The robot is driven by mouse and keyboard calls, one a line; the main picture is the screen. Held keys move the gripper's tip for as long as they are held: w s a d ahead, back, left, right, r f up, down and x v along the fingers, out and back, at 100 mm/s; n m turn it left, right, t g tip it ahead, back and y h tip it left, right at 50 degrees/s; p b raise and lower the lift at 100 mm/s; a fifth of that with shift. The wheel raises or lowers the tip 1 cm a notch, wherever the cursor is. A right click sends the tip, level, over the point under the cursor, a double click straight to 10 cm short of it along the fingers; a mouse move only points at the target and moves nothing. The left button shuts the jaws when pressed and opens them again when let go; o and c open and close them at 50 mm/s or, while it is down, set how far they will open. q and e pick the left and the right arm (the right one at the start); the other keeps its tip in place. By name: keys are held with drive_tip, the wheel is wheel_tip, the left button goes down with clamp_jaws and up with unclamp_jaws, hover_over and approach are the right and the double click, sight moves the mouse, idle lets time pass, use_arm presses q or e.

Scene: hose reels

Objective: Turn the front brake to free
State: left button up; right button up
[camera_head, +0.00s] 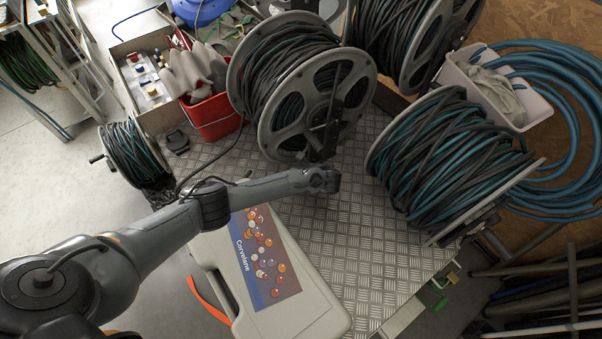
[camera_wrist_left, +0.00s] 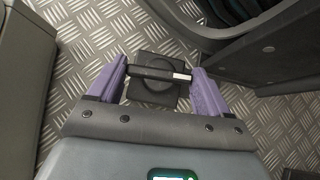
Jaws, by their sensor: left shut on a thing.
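The brake in the left wrist view is a black square plate (camera_wrist_left: 143,95) with a round hub and a black bar handle (camera_wrist_left: 150,73) across it. The handle lies roughly crosswise and has a white mark near its right end. My left gripper (camera_wrist_left: 160,70) is shut on this handle, with one purple finger at each end of it. In the head view, my left arm reaches to the foot of the middle reel (camera_head: 300,85), and the wrist end hides the brake and fingers. My right gripper is not in view.
A second cable reel (camera_head: 445,160) stands to the right on the tread-plate deck (camera_head: 350,235). A pale case labelled Corvelane (camera_head: 310,315) lies below my arm. A red bucket (camera_head: 213,117) and a small reel (camera_head: 132,148) stand to the left. Bare deck shows between case and right reel.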

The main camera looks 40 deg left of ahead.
use_arm(q)
drive_tip(key=o, duration=1)
drive_tip(key=shift+a, duration=0.1)
drive_tip(key=shift+d+r, duration=0.4)
drive_tip(key=p+v, duration=0.2)
drive_tip(key=v, duration=0.7)
drive_tip(key=shift+s+d+r, duration=0.1)
drive_tip(key=shift+d+r, duration=0.15)
drive_tip(key=shift+r, duration=0.05)
